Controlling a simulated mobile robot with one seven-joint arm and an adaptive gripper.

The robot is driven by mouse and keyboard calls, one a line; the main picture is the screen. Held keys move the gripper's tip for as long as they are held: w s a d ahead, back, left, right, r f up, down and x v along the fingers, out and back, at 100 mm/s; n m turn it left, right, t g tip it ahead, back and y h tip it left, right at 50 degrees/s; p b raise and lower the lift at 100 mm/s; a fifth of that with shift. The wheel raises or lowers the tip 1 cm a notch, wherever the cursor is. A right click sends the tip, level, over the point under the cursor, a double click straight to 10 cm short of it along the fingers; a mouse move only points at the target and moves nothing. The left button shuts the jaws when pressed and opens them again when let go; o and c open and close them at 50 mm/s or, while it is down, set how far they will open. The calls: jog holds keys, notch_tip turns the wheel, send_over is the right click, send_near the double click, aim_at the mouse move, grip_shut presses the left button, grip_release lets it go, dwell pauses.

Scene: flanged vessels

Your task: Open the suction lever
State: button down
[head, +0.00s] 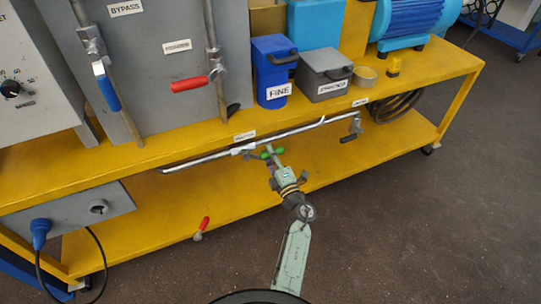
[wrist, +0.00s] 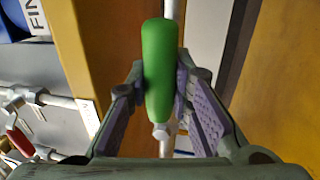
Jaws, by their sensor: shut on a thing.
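The lever with a green grip (head: 265,155) sits on the thin metal pipe (head: 215,157) under the front edge of the yellow bench. A small label (head: 244,137) is on the edge just above it, too small to read. My gripper (head: 271,158) reaches up to the lever from the front. In the wrist view the green grip (wrist: 158,75) stands between my two purple-padded fingers (wrist: 162,85), which are shut on it. There the grip lines up with the pale pipe (wrist: 171,9) behind it. The lever's pivot is mostly hidden.
A blue-handled lever (head: 108,92) and a red-handled lever (head: 190,84) are on the grey panel above. Another red handle (head: 206,223) is low on the left. A dark-handled valve (head: 350,136) hangs at the pipe's right end. The lower yellow shelf (head: 150,225) is mostly clear.

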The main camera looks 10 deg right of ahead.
jog(key=shift+w+r, duration=0.1)
jog(key=shift+r, duration=0.15)
jog(key=c, duration=1.4)
grip_release()
jog(key=shift+f, duration=0.1)
jog(key=v, duration=1.2)
